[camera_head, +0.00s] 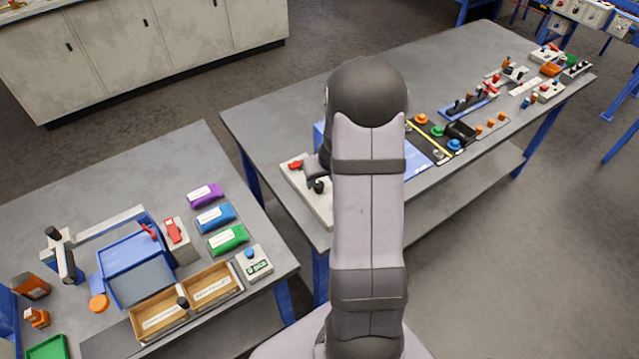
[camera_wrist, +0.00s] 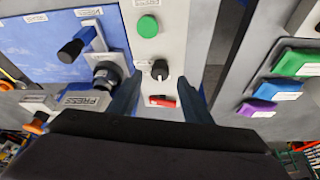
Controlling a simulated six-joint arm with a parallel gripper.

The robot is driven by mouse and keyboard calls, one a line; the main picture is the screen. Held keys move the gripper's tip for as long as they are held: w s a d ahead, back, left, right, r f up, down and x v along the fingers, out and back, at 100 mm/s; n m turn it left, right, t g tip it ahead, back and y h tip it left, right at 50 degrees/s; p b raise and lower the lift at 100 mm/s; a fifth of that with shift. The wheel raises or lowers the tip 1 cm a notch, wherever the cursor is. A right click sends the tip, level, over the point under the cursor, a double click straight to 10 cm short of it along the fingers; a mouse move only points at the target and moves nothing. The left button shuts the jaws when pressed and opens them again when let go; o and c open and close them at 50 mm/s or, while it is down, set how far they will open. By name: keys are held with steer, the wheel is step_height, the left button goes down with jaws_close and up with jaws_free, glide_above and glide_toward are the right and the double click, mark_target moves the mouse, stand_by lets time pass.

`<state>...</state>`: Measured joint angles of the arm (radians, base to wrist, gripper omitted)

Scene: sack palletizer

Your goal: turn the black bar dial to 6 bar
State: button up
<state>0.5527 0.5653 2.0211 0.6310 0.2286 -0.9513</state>
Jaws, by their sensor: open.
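The black dial (camera_wrist: 160,70) sits on a narrow pale panel (camera_wrist: 172,45) in the wrist view. A light pointer mark shows on its face, but the scale is too small to read. My gripper (camera_wrist: 160,88) is open, with one blue-grey finger on each side of the panel's lower part. The dial lies just beyond and between the fingertips; I cannot tell whether they touch it. In the head view a black knob (camera_head: 319,186) shows on the pale panel, beside my arm, which hides much of that area.
A red switch (camera_wrist: 161,101) and a green button (camera_wrist: 148,26) share the panel. To its left are a black-handled lever (camera_wrist: 72,50) and a round black part (camera_wrist: 107,75) by a PRESS label. Purple, blue and green packs (camera_head: 228,239) lie on the other table.

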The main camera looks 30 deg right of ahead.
mark_target(319, 185)
steer(key=shift+x, duration=2.25)
steer(key=c, duration=1.1)
steer(key=shift+o, duration=0.2)
